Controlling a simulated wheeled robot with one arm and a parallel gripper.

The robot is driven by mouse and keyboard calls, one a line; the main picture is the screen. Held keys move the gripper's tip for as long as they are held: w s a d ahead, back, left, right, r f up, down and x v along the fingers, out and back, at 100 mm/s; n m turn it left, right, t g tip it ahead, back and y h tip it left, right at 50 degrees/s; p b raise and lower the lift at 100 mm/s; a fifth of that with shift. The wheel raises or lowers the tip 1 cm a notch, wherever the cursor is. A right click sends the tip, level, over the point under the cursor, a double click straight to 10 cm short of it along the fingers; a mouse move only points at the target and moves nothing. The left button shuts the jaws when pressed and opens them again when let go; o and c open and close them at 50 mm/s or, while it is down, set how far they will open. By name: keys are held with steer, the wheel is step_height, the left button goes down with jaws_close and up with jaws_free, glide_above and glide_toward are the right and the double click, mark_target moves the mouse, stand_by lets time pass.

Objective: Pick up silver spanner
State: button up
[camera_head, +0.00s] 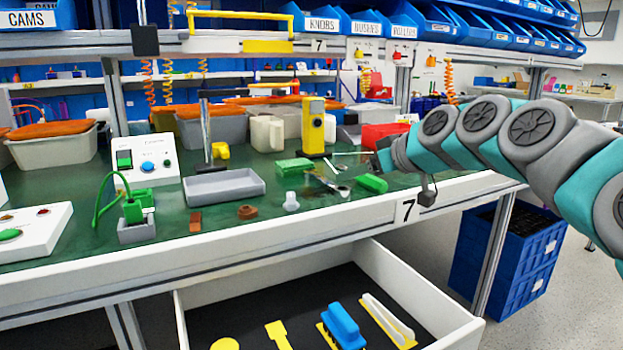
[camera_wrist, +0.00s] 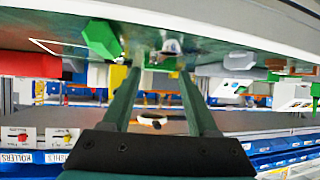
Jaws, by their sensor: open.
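The silver spanner (camera_head: 332,184) lies on the green bench top near its front edge, just left of a green block (camera_head: 372,183). Its outline is small and blurred. My gripper (camera_head: 338,160) reaches in from the right, above and behind the spanner in the head view. In the wrist view the two fingers of my gripper (camera_wrist: 161,68) are spread apart with nothing clearly held between them. A pale shiny shape (camera_wrist: 172,47) shows just beyond the fingertips; I cannot tell whether it is the spanner. The green block (camera_wrist: 102,36) also shows there, beside one finger.
A yellow upright device (camera_head: 313,127) and another green block (camera_head: 294,166) stand close behind. A clear knob (camera_head: 291,201), a brown ring (camera_head: 247,212) and a grey tray (camera_head: 224,186) lie to the left. An open drawer (camera_head: 452,335) with tools juts out below the bench.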

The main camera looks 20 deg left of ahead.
mark_target(327, 180)
steer(key=x, duration=0.2)
steer(key=shift+w+a, duration=0.2)
steer(key=shift+a, duration=0.2)
steer(key=x, duration=0.5)
steer(key=shift+a, duration=0.35)
jaws_close()
